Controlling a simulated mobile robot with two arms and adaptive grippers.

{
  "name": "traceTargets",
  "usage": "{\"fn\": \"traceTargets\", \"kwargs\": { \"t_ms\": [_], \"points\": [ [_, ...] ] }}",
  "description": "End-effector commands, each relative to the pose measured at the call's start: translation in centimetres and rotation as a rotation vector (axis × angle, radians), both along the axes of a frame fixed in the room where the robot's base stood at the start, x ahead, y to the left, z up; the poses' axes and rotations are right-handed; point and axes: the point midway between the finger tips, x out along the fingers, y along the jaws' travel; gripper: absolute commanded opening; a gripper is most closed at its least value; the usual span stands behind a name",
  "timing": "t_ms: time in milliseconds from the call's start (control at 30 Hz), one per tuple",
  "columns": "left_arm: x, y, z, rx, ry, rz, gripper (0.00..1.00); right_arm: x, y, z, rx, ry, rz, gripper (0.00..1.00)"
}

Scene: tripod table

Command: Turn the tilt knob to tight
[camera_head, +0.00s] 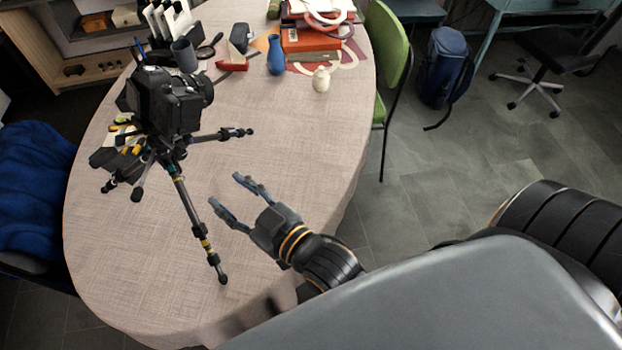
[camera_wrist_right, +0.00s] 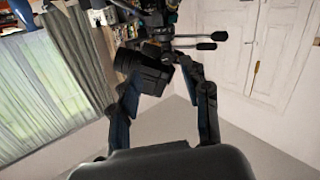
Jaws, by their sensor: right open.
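A black camera (camera_head: 168,100) stands on a small tripod (camera_head: 180,190) at the left of the table. The tripod's legs are spread on the cloth. Dark handles or knobs sit under the camera; one handle end (camera_head: 137,194) hangs low. I cannot tell which is the tilt knob. My right gripper (camera_head: 225,189) is open and empty, to the right of the tripod and apart from it, fingers pointing toward it. In the right wrist view the camera (camera_wrist_right: 143,72) shows between the fingers, with two dark handles (camera_wrist_right: 207,46) above. My left gripper is not in view.
The oval table (camera_head: 290,140) has a beige cloth. A blue vase (camera_head: 275,55), a white figurine (camera_head: 321,79), a dark mug (camera_head: 184,54) and red boxes (camera_head: 310,42) stand at the back. A green chair (camera_head: 390,55) is at the right edge. The cloth right of the tripod is clear.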

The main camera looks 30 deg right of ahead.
Motion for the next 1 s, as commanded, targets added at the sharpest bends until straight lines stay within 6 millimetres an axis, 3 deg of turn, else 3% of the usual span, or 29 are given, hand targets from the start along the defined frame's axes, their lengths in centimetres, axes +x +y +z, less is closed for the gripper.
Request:
{"fn": "traceTargets", "kwargs": {
  "t_ms": [367,700,1000],
  "points": [
    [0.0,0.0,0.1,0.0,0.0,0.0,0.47,-1.5,-4.1,-6.1,-0.072,0.337,-0.057,0.47],
    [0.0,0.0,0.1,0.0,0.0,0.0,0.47,-4.7,-7.8,-10.9,-0.124,0.626,-0.118,0.47],
    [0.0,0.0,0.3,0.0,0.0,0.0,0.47,-7.4,-10.3,-14.1,-0.159,0.819,-0.167,0.47]
  ]
}}
